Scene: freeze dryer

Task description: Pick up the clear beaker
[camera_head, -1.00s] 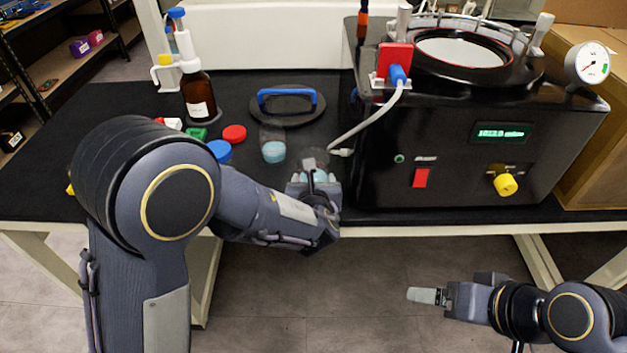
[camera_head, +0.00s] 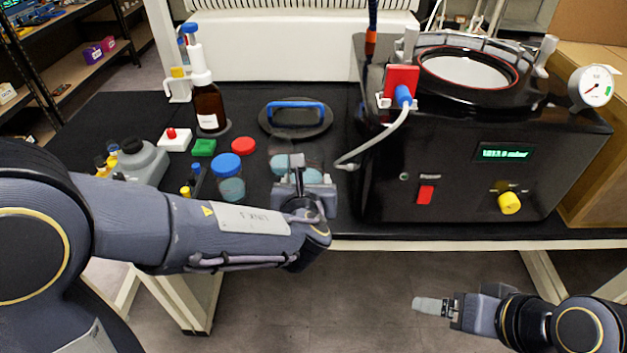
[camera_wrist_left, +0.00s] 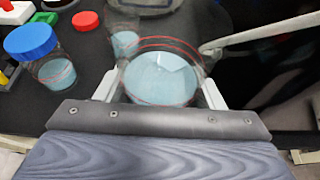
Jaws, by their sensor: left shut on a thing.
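The clear beaker (camera_wrist_left: 160,78) with light blue contents and red lines around it stands between the fingers of my left gripper in the left wrist view. My left gripper (camera_head: 298,172) is shut on it near the front of the black table; in the head view the gripper hides much of this beaker (camera_head: 313,177). A second clear beaker (camera_wrist_left: 126,42) with similar contents stands just behind and to the left. It also shows partly in the head view (camera_head: 279,163). My right gripper (camera_head: 432,305) is low at the right, away from the table; its finger gap cannot be made out.
A blue-capped jar (camera_head: 228,180) stands left of my left gripper. A black lid with a blue handle (camera_head: 295,110) lies behind. The black freeze dryer (camera_head: 455,165) and its grey hose (camera_head: 375,137) are close on the right. A brown bottle (camera_head: 209,106) stands farther back left.

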